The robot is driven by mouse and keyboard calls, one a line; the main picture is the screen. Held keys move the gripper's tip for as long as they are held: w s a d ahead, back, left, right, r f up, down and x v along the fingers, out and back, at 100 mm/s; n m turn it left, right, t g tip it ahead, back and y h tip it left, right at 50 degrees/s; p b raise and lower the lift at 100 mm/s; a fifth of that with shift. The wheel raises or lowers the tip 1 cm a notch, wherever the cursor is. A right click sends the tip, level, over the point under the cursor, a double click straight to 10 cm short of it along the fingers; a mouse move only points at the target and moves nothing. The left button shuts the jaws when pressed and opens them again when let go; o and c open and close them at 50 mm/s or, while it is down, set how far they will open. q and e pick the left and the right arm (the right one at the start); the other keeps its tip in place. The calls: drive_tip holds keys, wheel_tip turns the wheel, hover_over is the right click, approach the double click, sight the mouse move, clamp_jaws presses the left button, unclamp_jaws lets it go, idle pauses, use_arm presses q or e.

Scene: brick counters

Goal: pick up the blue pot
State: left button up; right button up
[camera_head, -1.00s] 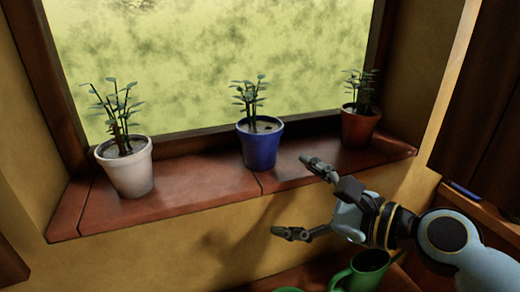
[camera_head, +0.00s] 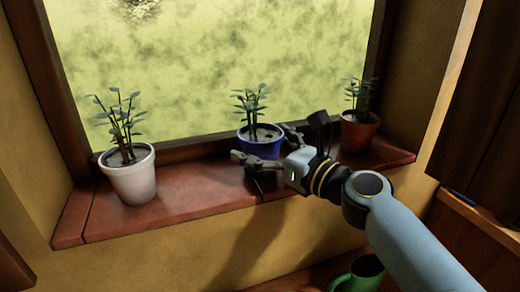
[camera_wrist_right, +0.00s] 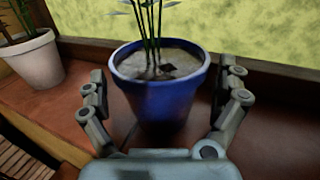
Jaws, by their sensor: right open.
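The blue pot (camera_head: 259,148) with a leafy plant stands upright on the brick sill in the middle of the window. My right gripper (camera_head: 265,145) is open at the pot, and its body hides the pot's lower front. In the right wrist view the blue pot (camera_wrist_right: 160,98) sits between the two spread fingers of the right gripper (camera_wrist_right: 163,85), one finger on each side. A gap shows between the fingers and the pot's wall. My left gripper is not in view.
A white pot (camera_head: 131,182) with a plant stands on the sill (camera_head: 190,190) at the left. A red-brown pot (camera_head: 358,132) stands close to the right of my right gripper. A green mug-like vessel (camera_head: 362,275) is below the sill.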

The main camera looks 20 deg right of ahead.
drive_tip(key=shift+w+a, duration=0.25)
drive_tip(key=shift+w, duration=0.3)
drive_tip(key=shift+s, duration=0.1)
drive_tip(key=c, duration=1.4)
drive_tip(key=shift+c, duration=0.8)
drive_tip(key=shift+r, duration=0.15)
